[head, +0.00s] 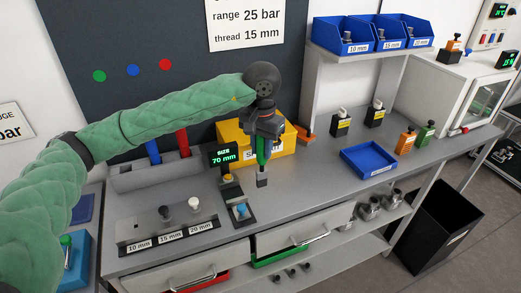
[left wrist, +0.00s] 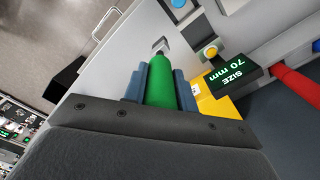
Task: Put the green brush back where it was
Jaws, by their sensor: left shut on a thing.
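My left gripper (head: 263,138) is shut on the green brush (head: 262,158), which hangs roughly upright with its grey head down, above the bench in front of the yellow box. In the left wrist view the green brush (left wrist: 160,92) sits between the two blue-grey fingers. The grey brush holder (head: 140,183) stands to the left in the head view, with the blue brush (head: 152,152) and the red brush (head: 183,143) in it. Its left part shows no brush. Green, blue and red dots mark the wall above. My right gripper is not in view.
The size display (head: 222,156) reads 70 mm and stands between the holder and the brush. The yellow box (head: 276,134) is behind the brush. A sorting tray (head: 130,238) lies at the front left; a blue tray (head: 369,160) lies right on open bench.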

